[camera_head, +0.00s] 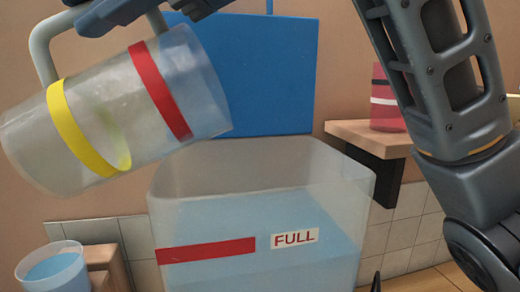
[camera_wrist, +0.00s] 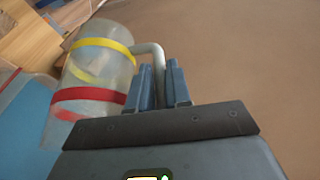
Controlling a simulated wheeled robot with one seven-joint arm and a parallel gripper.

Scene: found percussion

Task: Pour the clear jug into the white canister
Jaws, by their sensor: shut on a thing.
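The clear jug (camera_head: 115,110), with a yellow band and a red band, is tipped almost onto its side in the head view. Its red-banded end is up and to the right, over the left part of a big translucent whitish container (camera_head: 200,185). That container has a red stripe, a FULL label and pale blue liquid inside. My gripper (camera_head: 125,12) is shut on the jug's pale handle. The wrist view also shows the jug (camera_wrist: 90,85), with the handle between the fingers (camera_wrist: 161,85). I see no stream, and cannot tell what is in the jug.
A small cup (camera_head: 52,270) of blue liquid stands at the lower left beside a wooden block. A blue panel (camera_head: 270,75) is behind the container. A red cup (camera_head: 385,100) stands on a wooden shelf (camera_head: 365,135) at the right, near my arm.

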